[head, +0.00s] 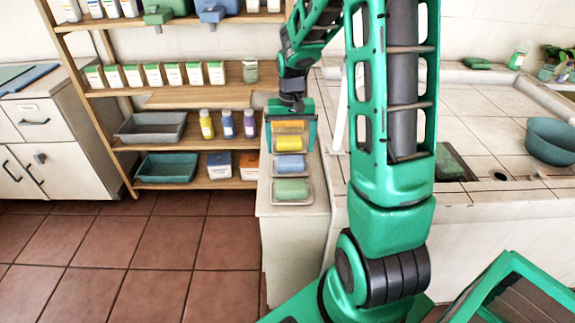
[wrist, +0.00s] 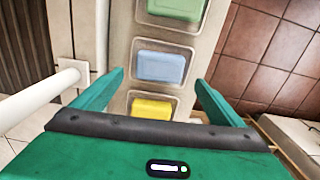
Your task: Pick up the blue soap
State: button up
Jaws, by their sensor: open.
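The blue soap (head: 290,165) lies in a clear tray on the narrow white ledge, between a yellow soap (head: 289,143) and a green soap (head: 291,189). In the wrist view the blue soap (wrist: 162,67) is in the middle, ahead of the fingertips, with the yellow soap (wrist: 151,108) nearer and the green soap (wrist: 176,8) farther. My gripper (head: 293,140) is open and empty above the ledge, around the yellow soap's end of the row. In the wrist view its fingers (wrist: 160,82) are spread wide on either side of the row, apart from the blue soap.
A wooden shelf (head: 165,102) with bottles, boxes and trays stands to the left of the ledge. The tiled washbasin counter (head: 480,115) with a teal bowl (head: 551,141) lies to the right. A white pipe (wrist: 40,100) runs beside the ledge. The tiled floor at left is clear.

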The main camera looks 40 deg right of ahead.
aim_at(290, 159)
jog(key=shift+f, duration=2.55)
jog(key=c, duration=1.3)
